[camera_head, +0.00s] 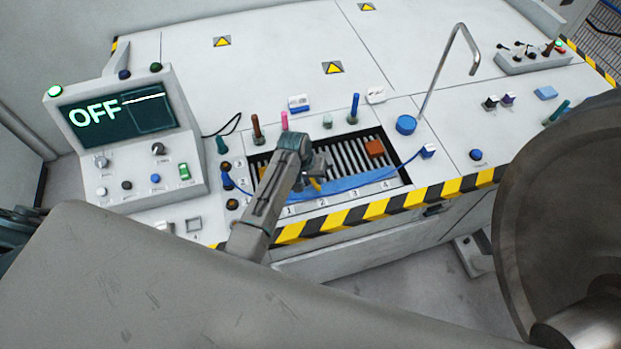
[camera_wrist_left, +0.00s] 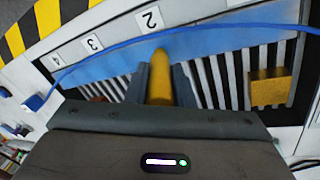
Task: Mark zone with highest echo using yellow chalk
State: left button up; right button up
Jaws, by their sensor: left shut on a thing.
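My left gripper (camera_head: 313,178) is shut on a yellow stick of chalk (camera_wrist_left: 160,78); the chalk shows small in the head view (camera_head: 315,185). The chalk's rounded tip is at the blue strip (camera_head: 350,184), in line with label 2 (camera_wrist_left: 150,18). I cannot tell whether the tip touches the strip. Labels 1 (camera_head: 289,211), 3 (camera_head: 352,197) and 4 (camera_head: 384,188) stand along the strip's front edge. The console screen (camera_head: 118,112) reads OFF. My right gripper is not in view.
A slatted tray recess (camera_head: 337,152) lies behind the strip, with an orange block (camera_head: 375,148) and a yellow-brown block (camera_wrist_left: 270,88). A blue cable (camera_wrist_left: 225,27) runs along the strip. Several upright markers stand behind the recess. A large wheel (camera_head: 570,210) is at right.

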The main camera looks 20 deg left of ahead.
pick_arm(q)
jog(key=shift+w+d, duration=0.25)
jog(key=shift+d, duration=0.1)
jog(key=shift+w+d, duration=0.15)
jog(key=shift+d, duration=0.05)
jog(key=shift+d, duration=0.1)
jog(key=shift+w+d, duration=0.2)
jog(key=shift+d, duration=0.1)
jog(key=shift+a+f, duration=0.1)
jog(key=shift+a, duration=0.05)
jog(key=shift+s+a, duration=0.25)
jog(key=shift+a, duration=0.1)
jog(key=shift+s+a, duration=0.35)
jog(key=shift+a, duration=0.1)
jog(key=shift+s+a, duration=0.25)
jog(key=shift+a, duration=0.1)
